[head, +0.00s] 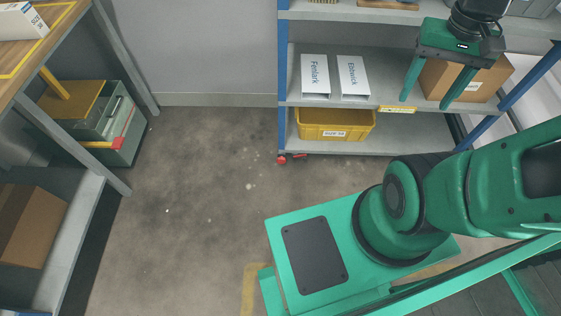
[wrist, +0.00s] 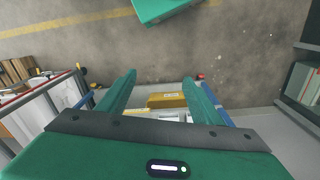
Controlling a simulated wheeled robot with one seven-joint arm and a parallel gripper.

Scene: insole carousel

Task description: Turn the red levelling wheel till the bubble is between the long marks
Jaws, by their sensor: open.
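A small red wheel (head: 282,160) sits low at the foot of the shelf rack's blue left post, near the floor. It also shows small in the wrist view (wrist: 200,76), just beyond the tip of the right finger. My gripper (head: 425,102) is open and empty, high at the right in front of the rack, well apart from the wheel. Its two green fingers also show in the wrist view (wrist: 159,78). A small yellow strip (head: 397,109) is on the shelf's front edge; I cannot tell whether it holds a bubble. No bubble or long marks can be made out.
A bench with boxes is at the left. The floor (head: 200,190) between is clear.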

